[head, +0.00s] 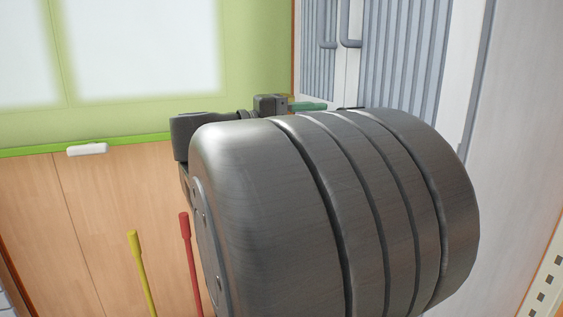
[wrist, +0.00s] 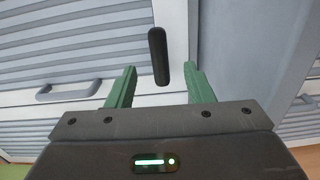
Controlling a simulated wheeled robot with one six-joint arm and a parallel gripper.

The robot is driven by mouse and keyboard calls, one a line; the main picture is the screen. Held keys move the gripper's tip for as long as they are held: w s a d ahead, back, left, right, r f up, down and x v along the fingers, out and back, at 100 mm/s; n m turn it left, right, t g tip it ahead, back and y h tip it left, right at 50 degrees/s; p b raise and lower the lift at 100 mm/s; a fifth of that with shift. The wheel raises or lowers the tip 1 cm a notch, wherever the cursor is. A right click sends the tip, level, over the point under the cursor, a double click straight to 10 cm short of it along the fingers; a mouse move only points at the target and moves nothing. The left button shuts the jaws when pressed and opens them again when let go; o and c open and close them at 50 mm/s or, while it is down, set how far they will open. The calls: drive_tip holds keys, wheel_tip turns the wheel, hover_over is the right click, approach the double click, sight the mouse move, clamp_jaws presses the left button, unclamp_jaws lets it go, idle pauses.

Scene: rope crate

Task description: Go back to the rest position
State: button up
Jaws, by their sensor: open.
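My gripper (wrist: 161,88) shows in the wrist view with its two green fingers spread apart. Nothing is held between them. A dark grey bar-shaped handle (wrist: 158,56) shows beyond the fingertips, in front of a pale cabinet; I cannot tell its exact distance. In the head view, only a small green part of my gripper (head: 308,106) shows behind my large dark arm link, which hides the rest.
A grey louvred cabinet (head: 405,50) with handles stands at the back right, and a cabinet handle (wrist: 68,91) shows in the wrist view. A yellow pole (head: 141,270) and a red pole (head: 189,260) stand by the wooden wall panel (head: 95,220) at left.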

drive_tip(key=b+x, duration=0.1)
drive_tip(key=x, duration=1)
drive_tip(key=shift+d, duration=0.2)
drive_tip(key=shift+w+d+r+n+p, duration=0.2)
drive_tip(key=shift+d+r+n+p, duration=0.15)
drive_tip(key=shift+p, duration=0.25)
drive_tip(key=shift+r+n+p, duration=0.2)
drive_tip(key=shift+n+p, duration=0.15)
drive_tip(key=shift+p, duration=0.4)
drive_tip(key=shift+n+p, duration=0.3)
drive_tip(key=shift+p, duration=0.1)
